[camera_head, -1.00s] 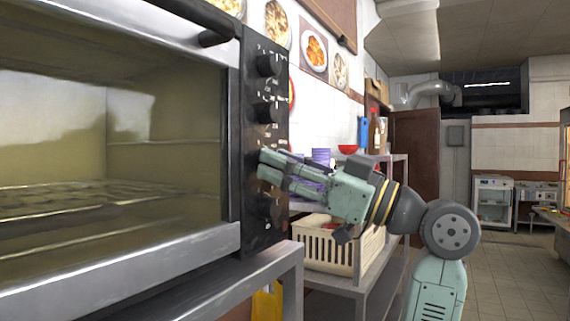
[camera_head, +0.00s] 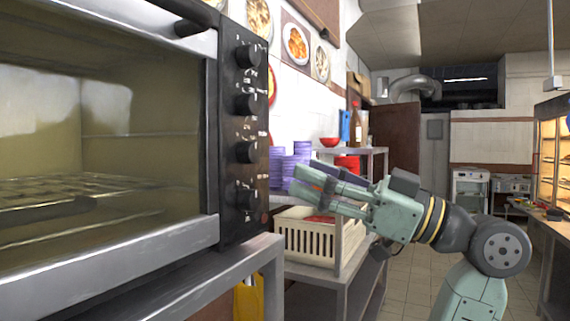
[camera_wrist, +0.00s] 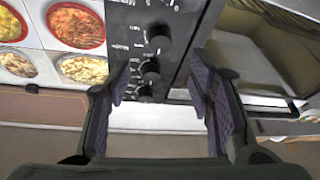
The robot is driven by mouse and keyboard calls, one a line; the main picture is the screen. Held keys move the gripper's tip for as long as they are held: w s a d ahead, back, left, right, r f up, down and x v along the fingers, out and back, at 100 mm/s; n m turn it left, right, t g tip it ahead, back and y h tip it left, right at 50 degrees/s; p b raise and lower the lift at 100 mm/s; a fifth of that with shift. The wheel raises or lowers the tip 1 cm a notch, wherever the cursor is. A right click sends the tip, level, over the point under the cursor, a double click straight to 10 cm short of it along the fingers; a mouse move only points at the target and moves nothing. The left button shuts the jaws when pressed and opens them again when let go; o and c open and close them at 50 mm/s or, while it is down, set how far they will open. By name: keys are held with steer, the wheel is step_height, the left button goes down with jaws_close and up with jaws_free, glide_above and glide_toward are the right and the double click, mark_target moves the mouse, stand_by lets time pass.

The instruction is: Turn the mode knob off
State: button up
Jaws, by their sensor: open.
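The oven's black control panel (camera_head: 228,135) carries a column of black knobs: a top knob (camera_head: 247,57), a second knob (camera_head: 247,104), a third knob (camera_head: 245,151) and a bottom knob (camera_head: 244,196). The small labels are too blurred to tell which is the mode knob or its setting. My gripper (camera_head: 306,178) is open and empty, to the right of the panel and apart from it, at a height between the two lower knobs. In the wrist view, knobs (camera_wrist: 150,69) show beyond and between the spread fingers (camera_wrist: 162,88).
The oven (camera_head: 105,130) with its glass door stands on a metal table (camera_head: 180,279) at left. Open floor (camera_head: 408,262) lies at right.

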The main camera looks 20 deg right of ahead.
steer(key=shift+v, duration=1.55)
